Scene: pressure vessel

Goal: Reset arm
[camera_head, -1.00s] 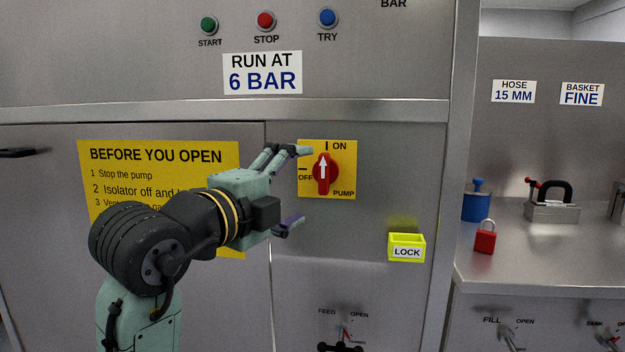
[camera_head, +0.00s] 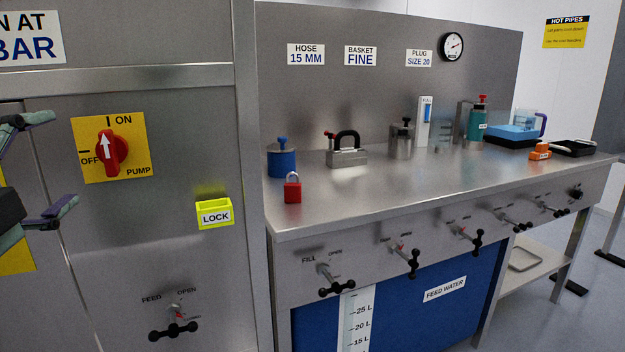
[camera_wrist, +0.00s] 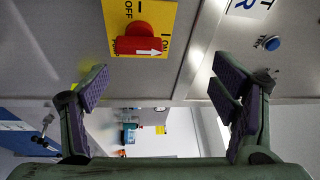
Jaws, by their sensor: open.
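My gripper (camera_head: 50,165) is at the left edge of the head view, partly cut off, with its fingers spread and nothing between them. In the wrist view my gripper (camera_wrist: 165,95) also shows open and empty, its two fingers wide apart. It is in front of the steel panel, to the left of the red pump switch (camera_head: 111,153) in the head view. The switch sits on a yellow plate and its white arrow points up to ON. The switch also shows in the wrist view (camera_wrist: 140,42), apart from the fingers.
A yellow LOCK box (camera_head: 214,213) is on the panel. On the steel bench (camera_head: 400,185) stand a red padlock (camera_head: 292,189), a blue container (camera_head: 282,160) and a metal block with a black handle (camera_head: 347,152). Valve handles (camera_head: 337,285) stick out below the bench edge.

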